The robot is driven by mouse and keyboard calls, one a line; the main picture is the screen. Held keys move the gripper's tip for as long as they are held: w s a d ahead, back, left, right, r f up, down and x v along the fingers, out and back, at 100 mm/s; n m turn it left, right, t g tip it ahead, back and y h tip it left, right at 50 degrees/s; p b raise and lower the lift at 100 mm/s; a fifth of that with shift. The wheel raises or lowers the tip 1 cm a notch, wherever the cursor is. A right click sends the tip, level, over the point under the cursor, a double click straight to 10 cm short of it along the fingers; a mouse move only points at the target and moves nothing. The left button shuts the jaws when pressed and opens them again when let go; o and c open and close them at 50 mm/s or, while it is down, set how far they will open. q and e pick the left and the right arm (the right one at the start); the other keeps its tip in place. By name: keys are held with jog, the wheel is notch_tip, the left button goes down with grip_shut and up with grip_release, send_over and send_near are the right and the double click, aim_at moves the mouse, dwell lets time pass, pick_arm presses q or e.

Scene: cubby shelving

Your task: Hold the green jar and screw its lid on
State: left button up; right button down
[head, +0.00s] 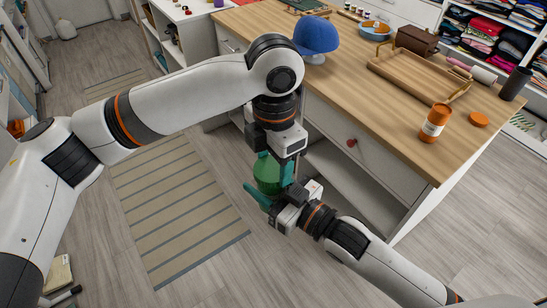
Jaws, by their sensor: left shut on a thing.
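The green jar (265,175) is held in the air in front of the wooden counter, above the floor. My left gripper (279,178) reaches down from above and is shut on the jar; one teal finger shows at its right side. My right gripper (258,194) comes in from the lower right. One of its teal fingers lies across the jar's lower front; its other finger is hidden, so I cannot tell its opening. The two grippers are very close together. I cannot make out a green lid; the jar's top is partly hidden by my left gripper.
The wooden counter (400,148) is just beyond, its near corner at the right. On it stand an orange jar (434,123), an orange lid (478,119), a wooden tray (405,78) and a blue cap (316,36). A striped mat (175,210) lies on the floor.

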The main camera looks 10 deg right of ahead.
pick_arm(q)
jog(key=o, duration=0.9)
jog(key=shift+o, duration=0.2)
jog(key=shift+r, duration=0.1)
jog(key=shift+r, duration=2.2)
jog(key=shift+c, duration=0.3)
